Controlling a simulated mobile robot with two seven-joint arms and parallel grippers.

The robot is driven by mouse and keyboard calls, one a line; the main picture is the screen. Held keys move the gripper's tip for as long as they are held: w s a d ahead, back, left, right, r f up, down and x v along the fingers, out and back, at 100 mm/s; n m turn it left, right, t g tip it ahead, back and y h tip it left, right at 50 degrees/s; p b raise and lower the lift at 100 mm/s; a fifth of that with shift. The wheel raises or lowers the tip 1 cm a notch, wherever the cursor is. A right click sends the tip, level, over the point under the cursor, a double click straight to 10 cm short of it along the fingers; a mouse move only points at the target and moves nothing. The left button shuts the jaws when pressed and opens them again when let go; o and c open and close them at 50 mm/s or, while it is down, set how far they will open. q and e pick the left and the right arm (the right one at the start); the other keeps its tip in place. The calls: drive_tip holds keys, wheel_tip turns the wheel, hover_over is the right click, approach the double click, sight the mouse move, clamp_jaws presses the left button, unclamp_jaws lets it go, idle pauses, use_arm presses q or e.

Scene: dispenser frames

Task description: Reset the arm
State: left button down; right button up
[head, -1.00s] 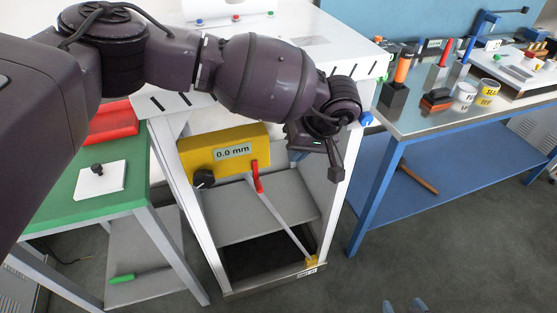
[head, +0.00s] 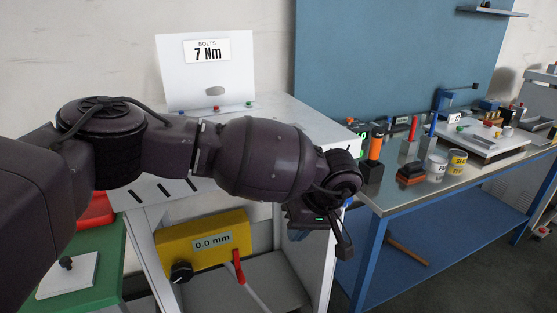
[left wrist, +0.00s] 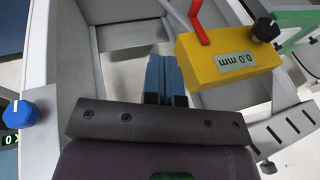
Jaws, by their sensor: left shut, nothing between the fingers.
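My left arm comes in from the left across the head view. My left gripper (head: 343,246) hangs in front of the right side of the white dispenser frame (head: 227,112), its fingers pointing down. In the left wrist view the blue-grey fingers (left wrist: 165,78) are together with nothing between them. The yellow box (head: 206,241) with a "0.0 mm" display, a black knob (head: 181,272) and a red lever (head: 238,266) is left of the gripper and apart from it. It also shows in the left wrist view (left wrist: 229,57). My right gripper is not seen.
A blue bench (head: 430,190) on the right holds an orange-handled tool (head: 375,146), cups (head: 457,163) and other items. A green table (head: 100,262) with a white plate (head: 68,276) stands at left.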

use_arm(q)
drive_tip(key=s+d+f+n+g+h, duration=0.1)
drive_tip(key=s+d+f+g+h, duration=0.25)
drive_tip(key=s+f, duration=0.3)
drive_tip(key=s+d+r+n+g+h, duration=0.2)
drive_tip(key=s+d+n+g+h, duration=0.65)
drive_tip(key=s+h, duration=0.35)
drive_tip(key=w+a+r+n+t+h, duration=0.4)
drive_tip(key=n+t+h, duration=0.6)
drive_tip(key=n, duration=0.7)
drive_tip(key=w+a+f+n+t+y, duration=0.45)
drive_tip(key=a+n+t, duration=0.45)
drive_tip(key=n, duration=0.3)
drive_tip(key=w+a+f+n+t+y, duration=0.3)
drive_tip(key=a+f+n+t+y, duration=0.35)
drive_tip(key=n, duration=0.65)
drive_tip(key=s+a+f+n+g+y, duration=0.1)
drive_tip(key=s+a+f+n+y, duration=0.2)
drive_tip(key=s+a+f+n, duration=0.2)
drive_tip(key=s+a+f+n+g+y, duration=0.1)
drive_tip(key=s+a+f+n+y, duration=0.3)
drive_tip(key=a, duration=0.8)
drive_tip(key=s+a+f+n+g+y, duration=0.2)
drive_tip(key=s+a+f+n+y, duration=0.1)
drive_tip(key=s+a+f+n, duration=0.4)
drive_tip(key=shift+s+a+f+n, duration=0.4)
drive_tip(key=shift+s+a, duration=0.45)
drive_tip(key=shift+a, duration=0.2)
